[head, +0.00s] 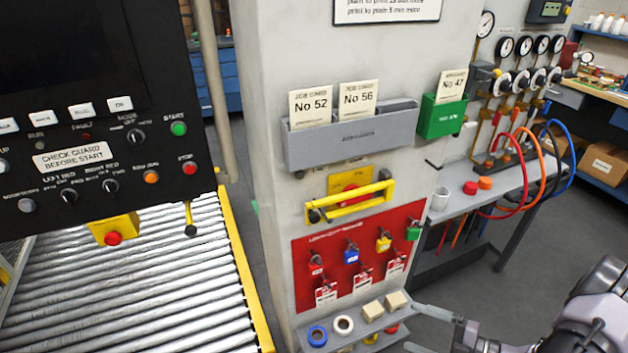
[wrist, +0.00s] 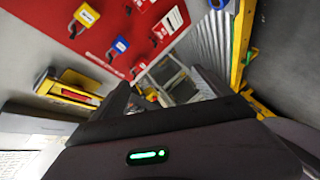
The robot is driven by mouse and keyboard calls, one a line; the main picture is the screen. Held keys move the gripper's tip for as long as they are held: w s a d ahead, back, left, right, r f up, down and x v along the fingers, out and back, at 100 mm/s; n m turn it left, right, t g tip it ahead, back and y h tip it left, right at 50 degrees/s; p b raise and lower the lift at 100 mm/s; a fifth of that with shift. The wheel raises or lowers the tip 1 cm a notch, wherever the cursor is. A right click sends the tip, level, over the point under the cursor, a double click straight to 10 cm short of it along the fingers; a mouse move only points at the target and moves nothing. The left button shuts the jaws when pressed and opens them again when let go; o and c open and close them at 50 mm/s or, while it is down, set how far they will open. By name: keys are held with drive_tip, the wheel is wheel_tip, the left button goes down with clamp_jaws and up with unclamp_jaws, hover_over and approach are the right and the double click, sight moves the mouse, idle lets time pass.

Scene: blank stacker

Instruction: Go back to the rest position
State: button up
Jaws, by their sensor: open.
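My gripper (head: 414,328) is at the lower right of the head view, beside the small grey shelf at the foot of the pillar. Its two fingers are apart, point left and hold nothing that I can see. In the wrist view the dark fingers of my gripper (wrist: 163,90) are also spread, with the background showing between them. My arm comes in from the right edge of the head view.
A red board (head: 340,250) with locks and tags hangs on the pillar. The grey shelf (head: 350,333) below it holds tape rolls and blocks. A yellow-edged roller conveyor (head: 150,270) stands left, a bench with hoses (head: 490,190) right. Grey floor (head: 470,285) lies open between.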

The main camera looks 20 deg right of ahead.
drive_tip(key=w+a+r+n+g+h, duration=0.1)
drive_tip(key=w+a+r+n+g, duration=0.1)
drive_tip(key=a+r+n+g, duration=0.6)
drive_tip(key=w+a+r+n+g, duration=0.25)
drive_tip(key=a+r+n, duration=0.35)
drive_tip(key=r+n, duration=0.6)
drive_tip(key=s+a+r+n+t+h, duration=0.2)
drive_tip(key=a+n, duration=0.5)
drive_tip(key=n, duration=0.7)
drive_tip(key=s+a+r+n+t+h, duration=0.2)
drive_tip(key=s+a+r+n+h, duration=0.2)
drive_tip(key=r+n, duration=0.5)
drive_tip(key=s+a+n, duration=0.2)
drive_tip(key=s+n, duration=0.1)
drive_tip(key=n, duration=0.1)
drive_tip(key=shift+s+a+r+n+h, duration=0.15)
drive_tip(key=shift+a+r+n+h, duration=0.15)
drive_tip(key=shift+a+n, duration=0.1)
drive_tip(key=shift+c, duration=0.5)
